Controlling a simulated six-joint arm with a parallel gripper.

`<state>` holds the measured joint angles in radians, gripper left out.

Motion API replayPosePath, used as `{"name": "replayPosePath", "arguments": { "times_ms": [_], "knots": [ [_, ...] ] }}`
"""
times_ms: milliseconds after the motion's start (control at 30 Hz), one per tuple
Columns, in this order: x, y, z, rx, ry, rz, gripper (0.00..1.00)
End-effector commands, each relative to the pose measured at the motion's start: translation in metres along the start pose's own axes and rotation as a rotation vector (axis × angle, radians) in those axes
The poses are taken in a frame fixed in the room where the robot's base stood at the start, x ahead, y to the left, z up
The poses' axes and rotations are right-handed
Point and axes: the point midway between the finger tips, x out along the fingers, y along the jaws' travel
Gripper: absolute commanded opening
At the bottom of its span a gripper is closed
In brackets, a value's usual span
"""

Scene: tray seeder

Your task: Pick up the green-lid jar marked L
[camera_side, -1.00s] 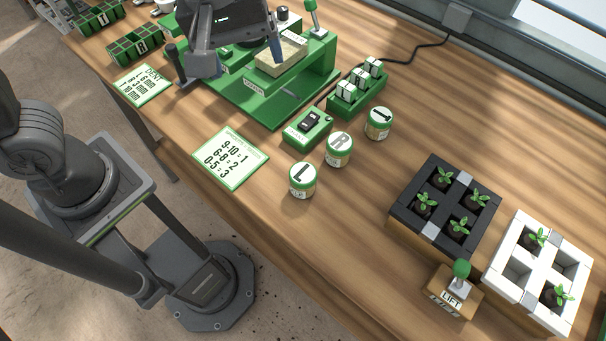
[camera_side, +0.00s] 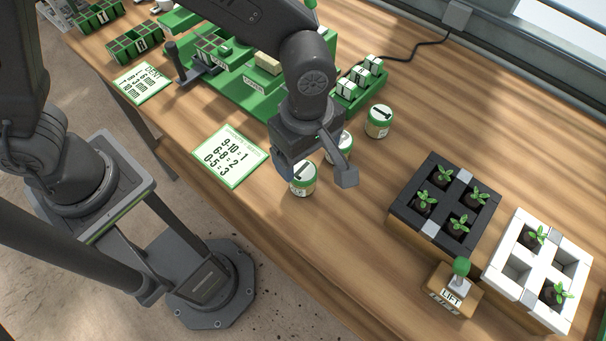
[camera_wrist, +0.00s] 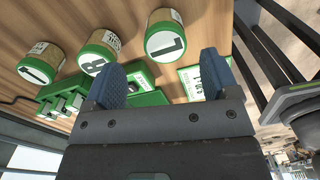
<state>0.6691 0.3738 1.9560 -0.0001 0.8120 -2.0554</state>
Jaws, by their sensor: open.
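The green-lid jar marked L (camera_side: 302,181) stands upright on the table, its top partly hidden by my gripper in the side view. In the wrist view the L jar (camera_wrist: 166,38) shows whole, beyond my fingertips and a little above them in the picture. My gripper (camera_side: 318,178) is open and empty, above and around the L jar's spot, with its fingers apart. Its two blue fingertips also show in the wrist view (camera_wrist: 162,80). I cannot tell the exact height between fingers and jar.
The R jar (camera_wrist: 99,53) stands close beside the L jar, and the I jar (camera_side: 379,121) is farther off. A number card (camera_side: 231,157) lies left of the L jar. The black planter (camera_side: 402,207) and lift lever (camera_side: 460,270) are to the right.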

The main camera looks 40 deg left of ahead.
Motion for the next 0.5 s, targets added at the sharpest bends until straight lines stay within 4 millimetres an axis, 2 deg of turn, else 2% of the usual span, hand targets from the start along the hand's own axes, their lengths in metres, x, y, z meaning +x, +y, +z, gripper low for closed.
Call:
{"name": "replayPosePath", "arguments": {
  "times_ms": [167, 500],
  "knots": [
    [0.011, -0.002, 0.0, 0.001, 0.001, -0.002, 0.81],
    [0.055, -0.006, 0.0, 0.001, 0.0, -0.001, 0.81]
  ]
}}
